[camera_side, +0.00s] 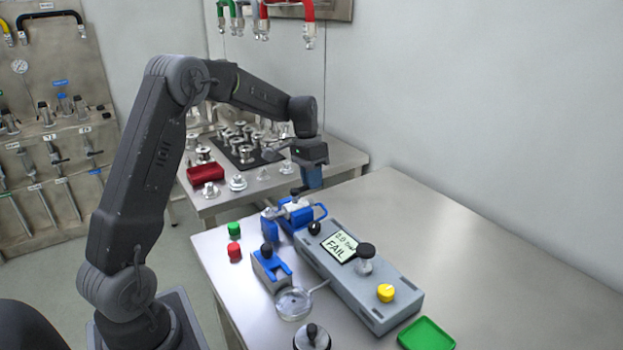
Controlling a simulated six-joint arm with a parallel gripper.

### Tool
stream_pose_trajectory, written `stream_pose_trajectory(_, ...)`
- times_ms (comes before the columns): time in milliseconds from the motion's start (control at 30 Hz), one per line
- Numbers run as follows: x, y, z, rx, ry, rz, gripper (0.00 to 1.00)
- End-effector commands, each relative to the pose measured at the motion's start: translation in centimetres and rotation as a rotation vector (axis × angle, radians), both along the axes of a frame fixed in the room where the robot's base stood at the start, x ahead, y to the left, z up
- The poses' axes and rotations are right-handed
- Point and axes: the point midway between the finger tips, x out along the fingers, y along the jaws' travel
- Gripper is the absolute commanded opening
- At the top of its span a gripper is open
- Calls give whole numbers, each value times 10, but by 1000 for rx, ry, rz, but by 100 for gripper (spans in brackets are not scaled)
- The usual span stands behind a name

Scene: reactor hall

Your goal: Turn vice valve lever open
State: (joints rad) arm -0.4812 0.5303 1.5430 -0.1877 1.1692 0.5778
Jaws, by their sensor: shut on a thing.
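The blue vice valve (293,213) sits at the far left end of the grey test unit on the front table. My gripper (303,190) points down just above the vice valve. Its jaws are shut on what looks like the valve lever; the lever is small and mostly hidden by the gripper.
Green (234,229) and red (234,251) buttons stand left of the vice. A blue holder (269,266) and a glass dish (293,304) are in front. A green tray (426,334) lies at the front right. A back table (345,158) holds metal fittings. The right tabletop is clear.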

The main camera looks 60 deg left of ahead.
Motion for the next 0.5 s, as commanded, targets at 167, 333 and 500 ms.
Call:
stream_pose_trajectory(167,0,0,1,1,-2,-5,21)
stream_pose_trajectory(333,0,0,1,1,-2,-3,37)
stream_pose_trajectory(500,0,0,0,0,0,-2,41)
